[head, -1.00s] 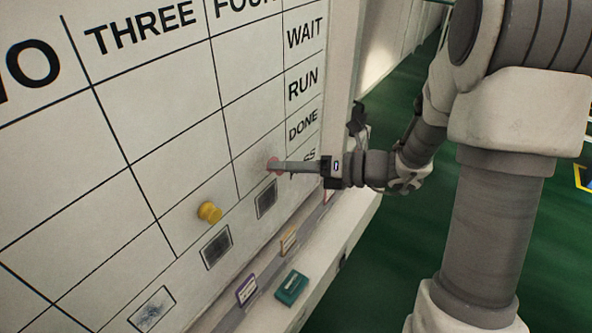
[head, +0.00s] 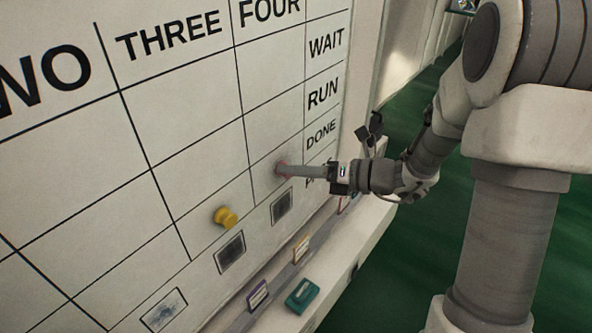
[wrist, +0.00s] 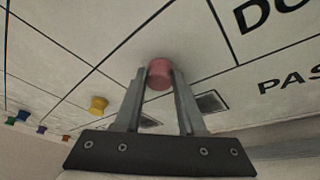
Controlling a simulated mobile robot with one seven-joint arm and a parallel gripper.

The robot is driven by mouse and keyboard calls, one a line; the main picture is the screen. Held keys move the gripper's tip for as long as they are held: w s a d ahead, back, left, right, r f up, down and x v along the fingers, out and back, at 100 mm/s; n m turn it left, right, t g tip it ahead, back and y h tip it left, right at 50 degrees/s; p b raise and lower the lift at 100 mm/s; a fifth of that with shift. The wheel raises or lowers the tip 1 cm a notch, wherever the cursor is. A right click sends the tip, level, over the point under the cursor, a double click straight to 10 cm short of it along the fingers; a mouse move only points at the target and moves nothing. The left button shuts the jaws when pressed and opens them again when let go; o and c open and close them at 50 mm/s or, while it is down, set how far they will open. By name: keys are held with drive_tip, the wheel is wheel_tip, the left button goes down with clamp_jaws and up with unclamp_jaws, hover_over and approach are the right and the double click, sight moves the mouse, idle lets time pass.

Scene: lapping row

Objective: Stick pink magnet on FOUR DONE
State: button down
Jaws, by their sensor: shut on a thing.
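The pink magnet (wrist: 159,76) is a short round piece between the fingertips of my gripper (wrist: 161,84) in the wrist view. My gripper is shut on it. In the head view my gripper (head: 284,170) reaches the white board (head: 190,120) from the right, and only a sliver of pink shows at its tip. The tip is over the FOUR column, level with the DONE row (head: 321,133), above a dark rectangle. The magnet is at or very close to the board. I cannot tell whether it touches.
A yellow magnet (head: 225,216) sits on the board in the THREE column. A ledge below the board holds a teal block (head: 302,295) and small labelled cards (head: 258,294). More coloured magnets (wrist: 22,117) show at the left of the wrist view. Green floor lies beyond.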

drive_tip(key=shift+c, duration=2.1)
unclamp_jaws()
